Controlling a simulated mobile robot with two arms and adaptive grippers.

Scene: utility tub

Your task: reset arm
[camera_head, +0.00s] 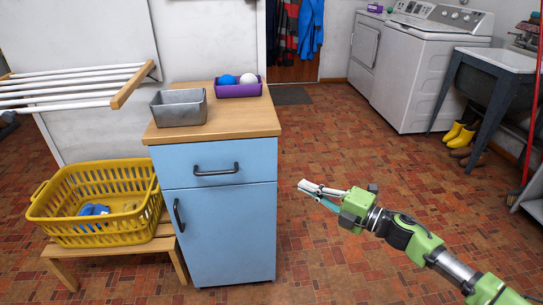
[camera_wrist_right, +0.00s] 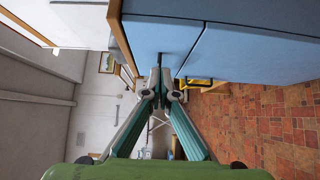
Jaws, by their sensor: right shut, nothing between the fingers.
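My right gripper (camera_head: 305,188) is on the right side of the head view, its arm coming in from the lower right. It is held in front of and to the right of the blue cabinet (camera_head: 220,238), apart from it. In the right wrist view the fingers of my right gripper (camera_wrist_right: 160,75) meet at their tips with nothing between them. The cabinet's blue front (camera_wrist_right: 215,45) fills the upper right of that view. My left gripper does not show in either view.
On the cabinet's wooden top stand a grey bin (camera_head: 180,108) and a purple tray (camera_head: 238,90) with balls. A yellow basket (camera_head: 92,230) sits on a low wooden bench at left. Washing machines (camera_head: 430,75) and a utility tub (camera_head: 498,62) stand at the back right. The middle floor is clear.

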